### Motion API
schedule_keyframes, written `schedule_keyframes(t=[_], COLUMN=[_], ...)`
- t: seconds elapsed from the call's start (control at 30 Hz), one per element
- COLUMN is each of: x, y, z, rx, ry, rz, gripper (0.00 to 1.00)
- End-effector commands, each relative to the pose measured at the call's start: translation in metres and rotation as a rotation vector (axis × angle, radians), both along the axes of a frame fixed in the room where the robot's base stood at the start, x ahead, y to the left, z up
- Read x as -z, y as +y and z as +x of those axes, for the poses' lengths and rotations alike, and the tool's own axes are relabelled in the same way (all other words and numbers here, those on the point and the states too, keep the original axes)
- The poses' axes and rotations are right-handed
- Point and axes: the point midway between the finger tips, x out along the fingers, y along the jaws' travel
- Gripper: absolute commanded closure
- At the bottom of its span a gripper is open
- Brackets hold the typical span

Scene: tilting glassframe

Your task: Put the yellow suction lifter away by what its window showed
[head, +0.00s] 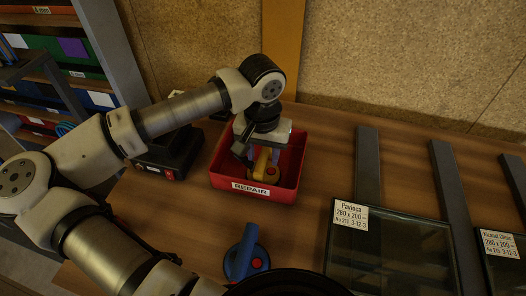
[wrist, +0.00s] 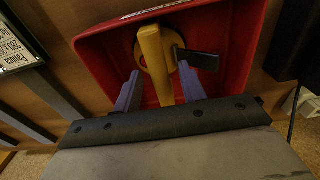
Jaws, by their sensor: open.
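In the wrist view the lifter's yellow handle (wrist: 154,60) rises between the two fingers of my gripper (wrist: 160,92). The fingers are apart, one on each side of the handle, with gaps visible. My gripper points down into the bin; in the head view my wrist (head: 262,130) covers part of the lifter. The lifter's window cannot be read in these frames.
A blue suction lifter (head: 246,256) stands on the wooden bench in front of the bin. A dark box (head: 168,156) stands left of the bin. Labelled glass panes (head: 388,256) and grey rails (head: 368,165) lie to the right. A shelf (head: 60,50) is at the far left.

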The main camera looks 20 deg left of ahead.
Motion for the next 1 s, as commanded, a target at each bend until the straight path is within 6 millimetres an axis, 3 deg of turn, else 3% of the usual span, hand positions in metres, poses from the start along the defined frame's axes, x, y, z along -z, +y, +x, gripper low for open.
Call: schedule_keyframes(t=[0.17, 0.6, 0.77, 1.0], x=[-0.018, -0.107, -0.120, -0.122], y=[0.001, 0.000, 0.000, 0.000], z=[0.000, -0.004, -0.005, -0.006], rx=[-0.001, 0.000, 0.000, 0.000], ry=[-0.003, -0.002, -0.001, 0.000], rz=[0.003, 0.000, 0.000, 0.000], gripper=[0.59, 0.59, 0.59, 0.59])
